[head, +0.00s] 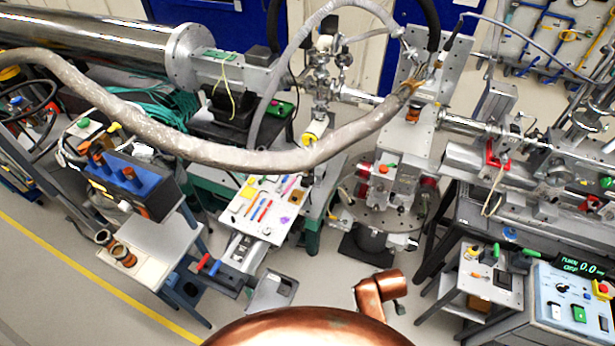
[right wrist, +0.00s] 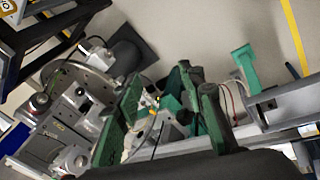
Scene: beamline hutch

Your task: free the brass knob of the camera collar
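I cannot pick out the camera collar or its brass knob for certain. A small brass-coloured fitting (head: 411,87) shows at the top of the grey upright assembly in the head view, where the braided hose ends. A white cylinder with a yellow ring (head: 318,128) sits left of it, beside the beam pipe. Neither gripper can be made out in the head view. In the right wrist view a dark rounded shape fills the bottom edge, with upright green and dark parts above it.
A thick braided hose (head: 240,153) arches across the head view. A white tool board (head: 263,210) lies mid-left, a round flanged base (head: 385,215) stands right of it. A control box (head: 575,305) is at lower right. Open floor (head: 75,290) shows at lower left.

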